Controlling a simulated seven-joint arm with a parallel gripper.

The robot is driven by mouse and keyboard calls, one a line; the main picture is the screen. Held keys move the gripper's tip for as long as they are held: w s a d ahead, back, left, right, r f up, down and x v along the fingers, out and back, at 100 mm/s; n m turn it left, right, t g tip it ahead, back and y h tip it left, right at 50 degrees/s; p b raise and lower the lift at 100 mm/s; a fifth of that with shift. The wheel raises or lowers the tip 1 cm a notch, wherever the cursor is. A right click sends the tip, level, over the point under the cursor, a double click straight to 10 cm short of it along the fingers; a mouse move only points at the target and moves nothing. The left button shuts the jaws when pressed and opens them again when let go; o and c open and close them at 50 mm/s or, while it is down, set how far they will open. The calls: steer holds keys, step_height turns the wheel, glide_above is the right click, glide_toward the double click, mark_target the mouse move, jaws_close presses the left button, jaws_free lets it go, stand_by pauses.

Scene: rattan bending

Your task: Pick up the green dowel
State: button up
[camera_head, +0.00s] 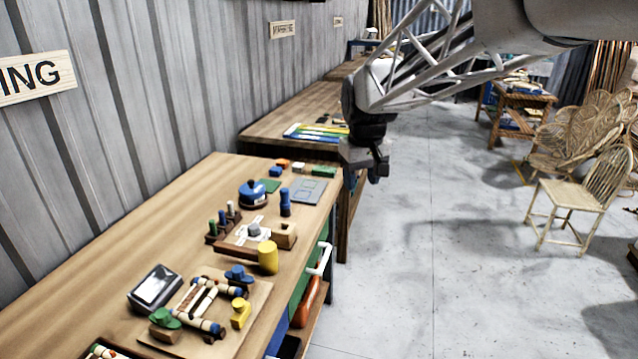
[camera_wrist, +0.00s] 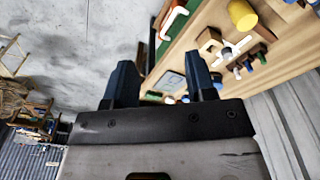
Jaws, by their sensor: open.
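My gripper (camera_head: 365,176) hangs open over the floor, just right of the workbench's far end. In the wrist view its two dark blue fingers (camera_wrist: 162,82) are apart with nothing between them. I cannot single out the green dowel for certain. A dark rack with several small pegs (camera_head: 223,220) stands upright on the bench, left of and below my gripper in the head view; the pegs' colours are hard to tell. Long coloured strips (camera_head: 317,132), one of them green, lie on the second table behind. The peg rack also shows in the wrist view (camera_wrist: 246,66).
The near workbench (camera_head: 110,243) holds a yellow cylinder (camera_head: 268,257), a blue cylinder (camera_head: 286,203), a blue round tool (camera_head: 253,192), a dark framed tray (camera_head: 155,288) and a fixture board (camera_head: 262,303). A corrugated wall (camera_head: 130,110) runs along the left. The floor on the right (camera_head: 430,260) is clear up to the chairs.

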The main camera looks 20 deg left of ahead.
steer(key=w+a+f+n, duration=0.1)
steer(key=w+a+f, duration=0.1)
steer(key=a, duration=0.4)
steer(key=w+a+f+n, duration=0.1)
steer(key=w+a, duration=0.1)
steer(key=a, duration=0.3)
steer(key=n+g, duration=0.1)
steer(key=n, duration=0.4)
glide_above(212, 221)
step_height(212, 221, down, 15)
steer(key=shift+w+a+f, duration=0.1)
steer(key=shift+f, duration=1.3)
steer(key=shift+f, duration=2.6)
